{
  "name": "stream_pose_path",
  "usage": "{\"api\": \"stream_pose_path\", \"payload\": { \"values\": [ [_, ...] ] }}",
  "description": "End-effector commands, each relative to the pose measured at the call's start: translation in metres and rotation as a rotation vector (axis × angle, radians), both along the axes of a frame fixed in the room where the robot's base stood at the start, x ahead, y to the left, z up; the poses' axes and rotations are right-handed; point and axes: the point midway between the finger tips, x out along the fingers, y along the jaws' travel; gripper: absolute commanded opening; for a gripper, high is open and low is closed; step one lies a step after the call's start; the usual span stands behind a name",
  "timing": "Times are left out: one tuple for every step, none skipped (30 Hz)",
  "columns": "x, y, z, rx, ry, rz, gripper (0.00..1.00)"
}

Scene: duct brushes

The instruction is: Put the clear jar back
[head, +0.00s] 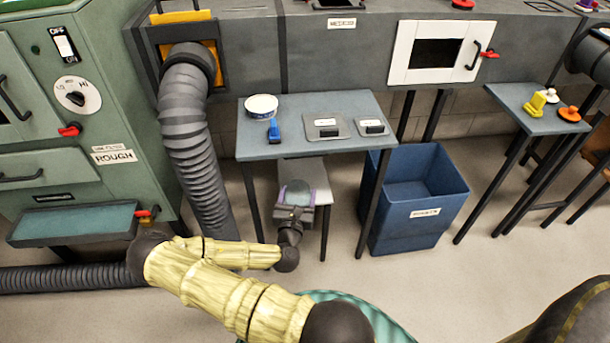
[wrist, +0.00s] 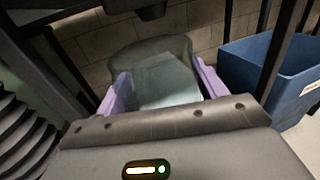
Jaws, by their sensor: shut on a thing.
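The clear jar (head: 308,172) is see-through and greyish, below the front edge of the small blue-grey table (head: 285,145) in the head view. My gripper (head: 298,190) is shut on it. In the wrist view the jar (wrist: 148,50) stands between the two purple finger pads of my gripper (wrist: 160,88), and a pale surface shows through it. The jar's lower part is hidden by my gripper. I cannot tell whether the jar touches the pale low surface (head: 322,194) under the table.
On the table are a white round dish (head: 261,105), a blue brush (head: 273,131) and two grey plates (head: 326,127). A blue bin (head: 415,225) stands right of the table. A ribbed duct (head: 190,130) hangs at left. Dark table legs (head: 375,205) flank my gripper.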

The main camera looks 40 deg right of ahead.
Motion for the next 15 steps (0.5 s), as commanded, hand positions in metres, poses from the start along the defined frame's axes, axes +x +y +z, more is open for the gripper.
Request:
{"api": "stream_pose_path", "payload": {
  "values": [
    [0.008,-0.01,-0.001,0.0,-0.005,-0.003,0.45],
    [0.013,-0.015,-0.001,0.0,-0.005,-0.002,0.45],
    [0.018,-0.021,0.0,0.0,-0.005,-0.002,0.45],
    [0.023,-0.026,-0.001,0.0,-0.006,-0.001,0.45],
    [0.027,-0.031,-0.001,0.001,-0.006,-0.002,0.45],
    [0.033,-0.037,-0.001,0.002,-0.005,-0.001,0.45],
    [0.037,-0.042,0.0,0.0,-0.005,-0.003,0.45],
    [0.042,-0.047,-0.001,0.0,-0.005,-0.001,0.45],
    [0.048,-0.053,-0.001,0.001,-0.006,-0.002,0.45],
    [0.052,-0.058,-0.001,0.001,-0.006,-0.001,0.45],
    [0.057,-0.063,-0.001,0.0,-0.005,-0.001,0.45],
    [0.062,-0.069,-0.001,0.0,-0.004,-0.001,0.45],
    [0.067,-0.074,-0.001,0.001,-0.006,-0.001,0.45],
    [0.071,-0.079,-0.001,0.0,-0.005,-0.001,0.45],
    [0.077,-0.085,0.0,0.0,-0.006,0.0,0.45]
  ]
}}
